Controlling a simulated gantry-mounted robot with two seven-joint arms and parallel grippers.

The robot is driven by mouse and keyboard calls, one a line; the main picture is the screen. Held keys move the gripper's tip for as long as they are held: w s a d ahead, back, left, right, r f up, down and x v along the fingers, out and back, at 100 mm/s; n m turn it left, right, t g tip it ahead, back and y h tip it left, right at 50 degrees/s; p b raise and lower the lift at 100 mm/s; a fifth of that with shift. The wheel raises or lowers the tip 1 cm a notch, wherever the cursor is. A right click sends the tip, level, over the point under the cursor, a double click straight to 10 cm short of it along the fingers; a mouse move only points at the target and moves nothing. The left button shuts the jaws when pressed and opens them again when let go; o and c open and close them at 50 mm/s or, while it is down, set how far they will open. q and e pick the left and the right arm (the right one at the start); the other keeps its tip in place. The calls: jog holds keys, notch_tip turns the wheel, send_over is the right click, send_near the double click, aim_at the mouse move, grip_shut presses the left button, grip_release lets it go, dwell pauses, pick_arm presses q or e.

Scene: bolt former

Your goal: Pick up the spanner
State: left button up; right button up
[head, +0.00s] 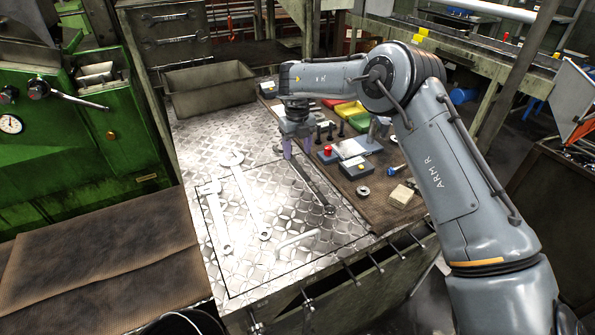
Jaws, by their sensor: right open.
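Several spanner-like tools lie on the bright patterned metal plate (195,150). A long light spanner (247,200) lies near the plate's middle, and a shorter light spanner (217,220) lies to its left. A long dark tool (314,190), possibly a spanner, runs from under my right gripper (298,149) towards the front right. My right gripper points down with its fingers apart and empty, over or close to the dark tool's far end. Whether it touches the tool is unclear. My left gripper is out of view.
A grey bin (210,88) stands at the plate's back. A green machine (75,140) stands at left. The plate's front left is clear.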

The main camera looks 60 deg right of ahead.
aim_at(298, 168)
jog(key=shift+s+f+b, duration=0.1)
jog(key=shift+f+b, duration=0.45)
jog(key=shift+f, duration=2.3)
grip_shut()
jog(key=shift+r, duration=0.1)
